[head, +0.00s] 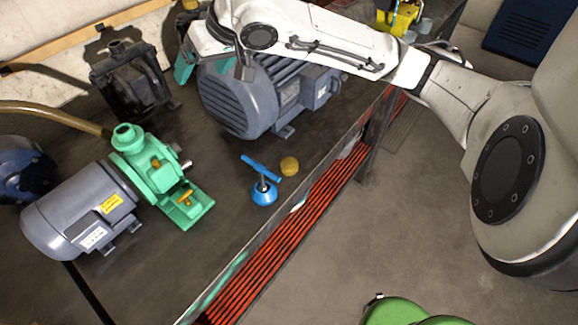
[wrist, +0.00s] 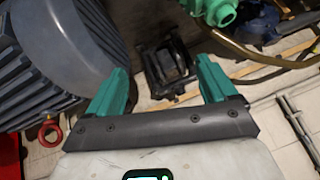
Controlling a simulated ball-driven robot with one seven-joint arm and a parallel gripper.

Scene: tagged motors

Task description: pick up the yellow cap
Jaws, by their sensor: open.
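The yellow cap (head: 289,166) is a small round piece lying on the dark bench top near its front edge, just right of a blue valve handle in the head view. It does not show in the wrist view. My gripper (wrist: 162,72) is open, with its two teal fingers apart and nothing between them. In the head view my gripper (head: 214,66) is over the back of the bench by the big grey motor, well behind and left of the cap.
The big grey motor (head: 240,98) stands behind the cap. The blue valve (head: 263,193) with its T-handle is close beside the cap. A green pump (head: 150,165) with a grey motor (head: 80,210) is on the left. A black bracket (head: 130,80) stands behind.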

